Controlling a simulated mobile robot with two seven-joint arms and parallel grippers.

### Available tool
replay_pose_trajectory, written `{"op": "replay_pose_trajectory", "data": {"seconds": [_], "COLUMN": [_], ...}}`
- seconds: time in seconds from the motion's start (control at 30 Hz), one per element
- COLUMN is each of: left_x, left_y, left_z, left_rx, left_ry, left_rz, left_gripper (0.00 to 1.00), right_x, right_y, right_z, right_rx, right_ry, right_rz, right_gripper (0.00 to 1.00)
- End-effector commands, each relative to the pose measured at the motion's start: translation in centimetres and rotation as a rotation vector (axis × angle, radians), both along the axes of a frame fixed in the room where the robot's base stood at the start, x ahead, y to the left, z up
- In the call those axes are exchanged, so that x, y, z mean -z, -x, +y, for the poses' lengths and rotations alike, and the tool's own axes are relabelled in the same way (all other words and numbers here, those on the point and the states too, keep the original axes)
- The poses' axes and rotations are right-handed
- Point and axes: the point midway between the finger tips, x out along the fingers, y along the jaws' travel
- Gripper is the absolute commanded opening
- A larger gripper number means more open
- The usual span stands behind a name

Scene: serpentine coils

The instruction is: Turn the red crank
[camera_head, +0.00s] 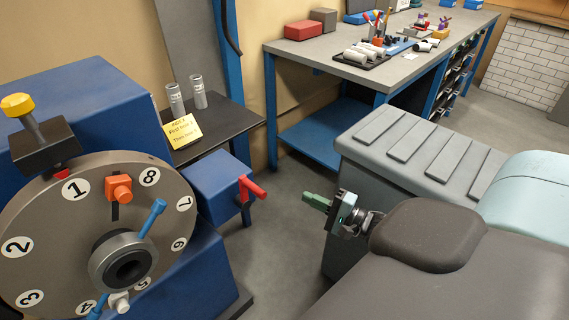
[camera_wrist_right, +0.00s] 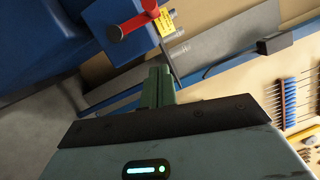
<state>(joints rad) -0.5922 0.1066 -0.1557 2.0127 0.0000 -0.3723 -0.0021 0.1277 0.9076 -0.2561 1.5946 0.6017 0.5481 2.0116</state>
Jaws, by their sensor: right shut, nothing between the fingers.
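The red crank (camera_head: 250,188) is on the right face of a small blue box (camera_head: 215,183), beside the large numbered disc. My left gripper is not in view.
A grey disc (camera_head: 45,215) with numbers fills the left. A black shelf (camera_head: 225,122) holds two metal cylinders (camera_head: 198,92) and a yellow note (camera_head: 182,131). A workbench (camera_head: 330,52) stands behind. Open floor (camera_head: 280,245) lies between crank and gripper.

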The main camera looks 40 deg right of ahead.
Motion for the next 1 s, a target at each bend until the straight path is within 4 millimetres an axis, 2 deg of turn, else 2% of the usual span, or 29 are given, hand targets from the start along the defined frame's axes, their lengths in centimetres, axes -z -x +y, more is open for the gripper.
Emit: {"op": "replay_pose_trajectory", "data": {"seconds": [0.73, 1.0], "left_x": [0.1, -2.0], "left_y": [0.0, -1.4], "left_z": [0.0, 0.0], "left_rx": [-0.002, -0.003], "left_ry": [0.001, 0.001], "left_rz": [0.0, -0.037], "left_gripper": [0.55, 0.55], "right_x": [-0.6, -1.6], "right_y": [-9.4, -9.0], "right_z": [3.1, 6.2], "right_rx": [0.0, 0.0], "right_ry": [0.001, 0.002], "right_rz": [-0.003, -0.003], "right_gripper": [0.0, 0.0]}}
